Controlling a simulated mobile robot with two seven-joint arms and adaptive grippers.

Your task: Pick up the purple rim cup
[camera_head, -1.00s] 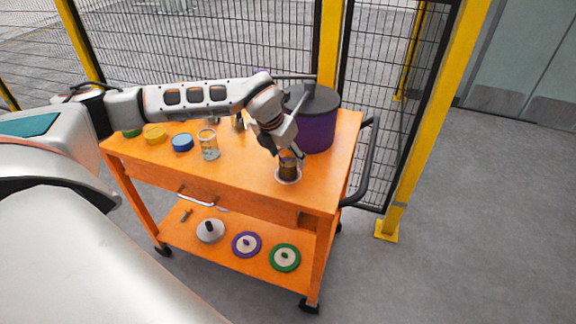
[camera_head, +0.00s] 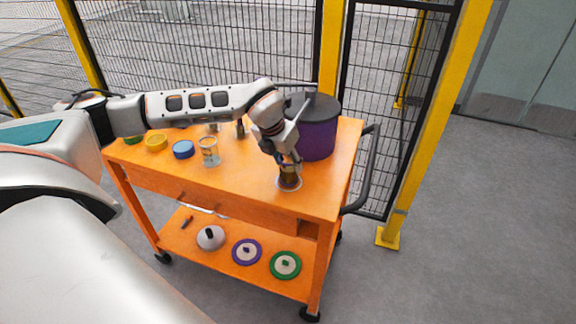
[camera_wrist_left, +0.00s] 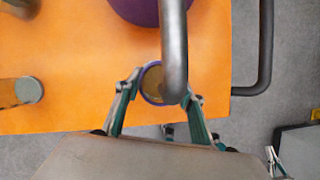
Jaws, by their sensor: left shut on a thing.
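The purple rim cup (camera_wrist_left: 152,84) is seen from above in the left wrist view, its round purple rim partly hidden by a grey bar. In the head view the cup (camera_head: 289,177) is upright, with brownish contents, over a pale round base near the front right of the orange cart top. My left gripper (camera_head: 288,163) comes down on it from above. In the left wrist view the fingers of my left gripper (camera_wrist_left: 161,91) are on both sides of the cup, shut on it. Whether the cup is clear of the cart top I cannot tell.
A large purple pot (camera_head: 318,135) with a dark lid stands just behind the cup. A clear glass (camera_head: 209,153), a blue lid (camera_head: 183,149) and a yellow lid (camera_head: 156,142) are to the left. The cart handle (camera_head: 369,170) is at the right. Mesh fencing stands behind.

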